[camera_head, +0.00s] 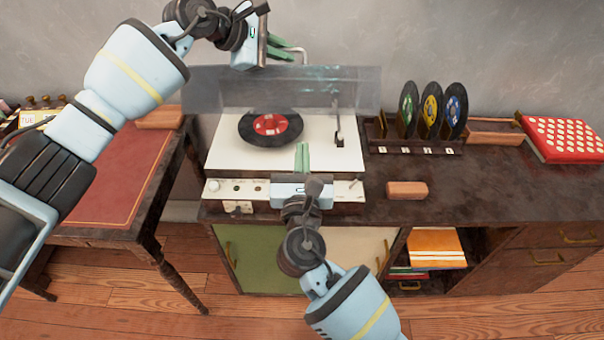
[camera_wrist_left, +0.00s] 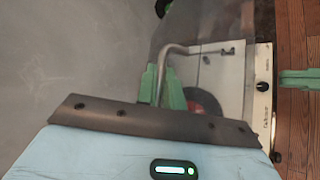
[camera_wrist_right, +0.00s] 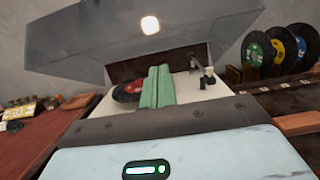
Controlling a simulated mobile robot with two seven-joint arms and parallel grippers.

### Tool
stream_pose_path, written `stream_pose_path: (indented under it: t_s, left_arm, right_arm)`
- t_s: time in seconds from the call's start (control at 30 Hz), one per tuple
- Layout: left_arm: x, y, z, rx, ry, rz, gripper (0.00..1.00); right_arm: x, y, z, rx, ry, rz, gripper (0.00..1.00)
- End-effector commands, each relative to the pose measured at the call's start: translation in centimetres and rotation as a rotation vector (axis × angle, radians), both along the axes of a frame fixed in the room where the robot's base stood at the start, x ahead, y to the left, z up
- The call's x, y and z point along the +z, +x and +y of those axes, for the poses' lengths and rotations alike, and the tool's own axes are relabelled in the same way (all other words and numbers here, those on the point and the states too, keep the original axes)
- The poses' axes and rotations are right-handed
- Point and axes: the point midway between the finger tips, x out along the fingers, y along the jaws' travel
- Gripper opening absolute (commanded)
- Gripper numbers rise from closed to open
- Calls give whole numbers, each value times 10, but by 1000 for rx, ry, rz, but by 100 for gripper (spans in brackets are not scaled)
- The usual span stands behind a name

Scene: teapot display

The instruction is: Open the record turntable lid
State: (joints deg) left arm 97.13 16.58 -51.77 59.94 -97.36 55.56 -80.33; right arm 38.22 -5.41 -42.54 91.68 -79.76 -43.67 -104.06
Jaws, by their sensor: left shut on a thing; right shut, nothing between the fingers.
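The record turntable (camera_head: 225,155) stands on the dark cabinet, with a black, red-labelled record (camera_head: 270,127) on its white deck. Its clear lid (camera_head: 225,88) is raised and tilted up at the back; it also shows large in the right wrist view (camera_wrist_right: 130,50). My left gripper (camera_head: 282,47) is shut on the lid's bent metal handle (camera_head: 302,53), at the lid's top edge. The handle runs between the green fingers in the left wrist view (camera_wrist_left: 175,50). My right gripper (camera_head: 302,158) is shut and empty over the deck's front edge, below the lid.
A rack with several upright records (camera_head: 430,112) stands right of the turntable. A brown block (camera_head: 406,190) lies near the cabinet's front edge. A red-topped desk (camera_head: 120,180) is at the left. A red dotted box (camera_head: 562,138) lies far right.

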Motion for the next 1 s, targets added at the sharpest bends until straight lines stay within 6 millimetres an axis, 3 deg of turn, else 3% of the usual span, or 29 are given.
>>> stream_pose_path:
  t_s: [0.07, 0.3, 0.8, 1.0]
  left_arm:
    - [0, 0, 1, 1, 0, -1, 0]
    - [0, 0, 1, 1, 0, -1, 0]
    - [0, 1, 1, 2, 0, -1, 0]
    - [0, 0, 1, 1, 0, -1, 0]
  right_arm:
    - [4, 15, 0, -1, -1, -2, 0]
    - [28, 30, 0, 0, 2, -1, 0]
    - [35, 35, 0, 0, 1, 0, 0]
    - [52, 39, 0, 0, 3, -2, 0]
